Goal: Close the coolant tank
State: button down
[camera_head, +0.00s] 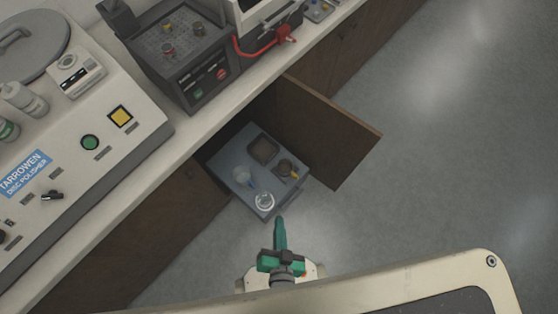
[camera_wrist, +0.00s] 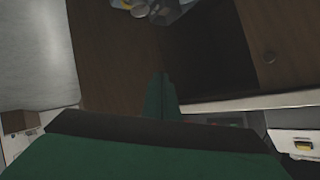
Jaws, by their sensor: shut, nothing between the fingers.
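The coolant tank appears to be the blue-grey box (camera_head: 235,183) low in the open cupboard under the bench. Its top carries a dark square opening or recess (camera_head: 263,149), a small dark round fitting with a yellow part (camera_head: 285,168), a clear cup (camera_head: 242,176) and a pale ring-like piece (camera_head: 264,201) near the front corner. I cannot tell which of these is its closure. My gripper (camera_head: 279,222) has green fingers, shut and empty, just below the tank's front corner in the head view. In the wrist view the fingertips (camera_wrist: 160,78) are clear of the partly cut-off tank items (camera_wrist: 150,10).
The brown cupboard door (camera_head: 328,135) stands open to the right of the tank. The bench (camera_head: 190,135) above holds the disc polisher (camera_head: 75,140) and a dark grey press unit (camera_head: 180,60) with a red hose. The grey floor (camera_head: 430,180) at right is clear.

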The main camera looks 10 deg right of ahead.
jog(key=w+d+f+m+g+y, duration=0.2)
jog(key=w+d+f+m+g, duration=0.15)
jog(key=f+m, duration=1)
jog(key=w+d+f+m+g+y, duration=0.25)
jog(key=f+m+g, duration=0.4)
jog(key=f, duration=1.25)
jog(key=w+a+f+m, duration=0.1)
jog(key=w+a+f, duration=0.1)
jog(key=f, duration=0.2)
jog(key=w+a+f+m+t, duration=0.1)
jog(key=w+a+f, duration=0.1)
jog(key=f, duration=0.3)
jog(key=shift+w+a, duration=0.15)
jog(key=shift+w, duration=0.7)
jog(key=shift+w, duration=0.1)
